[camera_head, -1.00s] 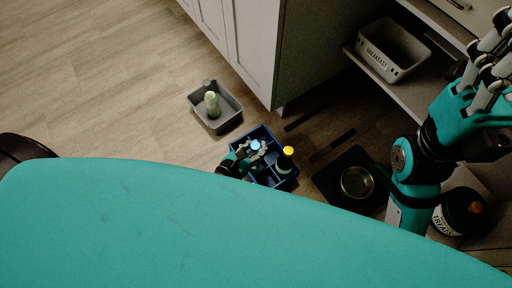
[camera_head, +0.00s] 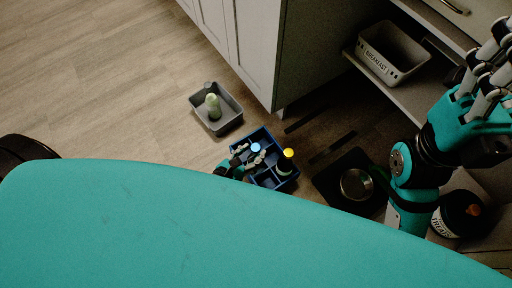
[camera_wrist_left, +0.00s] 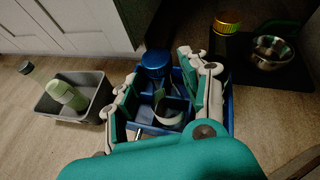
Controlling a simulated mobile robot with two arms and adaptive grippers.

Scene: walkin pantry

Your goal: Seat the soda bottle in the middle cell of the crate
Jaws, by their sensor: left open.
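The blue crate (camera_head: 291,186) stands on the floor, divided into cells. A blue-capped bottle (camera_head: 255,147), which I take for the soda bottle, stands in it. Its blue cap also shows in the left wrist view (camera_wrist_left: 155,60). Its body is mostly hidden, so I cannot tell its exact cell. A yellow-capped bottle (camera_head: 288,153) stands at the crate's right side. My left gripper (camera_head: 248,156) is open over the crate's near-left part; in the wrist view its fingers (camera_wrist_left: 162,100) spread with the blue cap beyond and between them. My right gripper (camera_head: 488,82) is at the right, its fingertips partly cut off.
A grey bin (camera_head: 229,121) holding a green bottle (camera_head: 212,104) stands left of the crate. A metal bowl (camera_head: 355,185) sits on a dark mat to the right. A cabinet (camera_head: 245,45) and a shelf with a breakfast bin (camera_head: 378,64) are behind.

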